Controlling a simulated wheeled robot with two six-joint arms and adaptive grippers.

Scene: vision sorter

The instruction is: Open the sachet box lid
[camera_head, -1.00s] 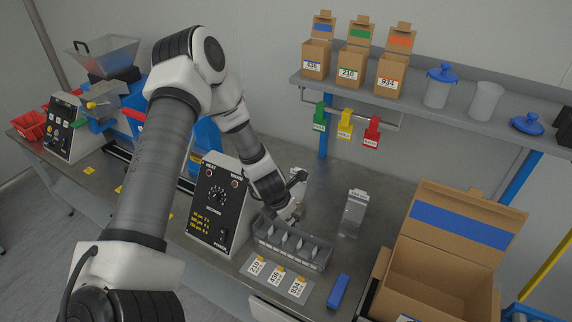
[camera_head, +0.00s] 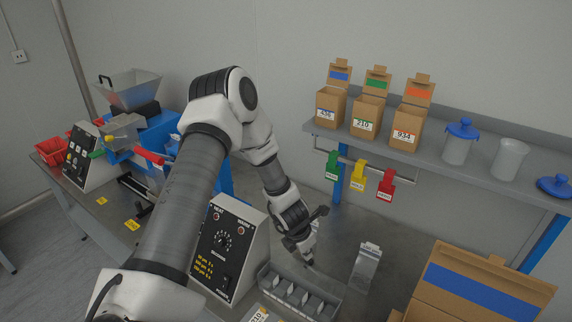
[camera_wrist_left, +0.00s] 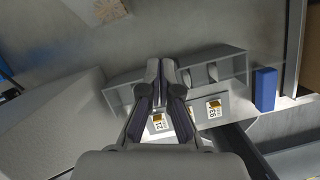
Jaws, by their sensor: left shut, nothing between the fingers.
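The sachet box (camera_head: 285,308) is a low grey tray with dividers and several pale sachets standing in its compartments. In the wrist view its grey wall (camera_wrist_left: 236,64) runs behind and to the right of my fingers. A see-through panel seems to rise along its back side, but I cannot tell the lid's exact position. My left gripper (camera_head: 309,263) points down just behind the box's back edge. In the wrist view its fingers (camera_wrist_left: 161,66) are together with nothing between them. Whether they touch the box is unclear. My right gripper is out of view.
A black-fronted sealer machine (camera_head: 220,245) stands close left of the box. A clear container (camera_head: 366,268) stands to its right, and an open cardboard carton (camera_head: 478,292) is at lower right. A shelf (camera_head: 440,160) with small boxes overhangs behind. A blue block (camera_wrist_left: 266,89) lies beside the box.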

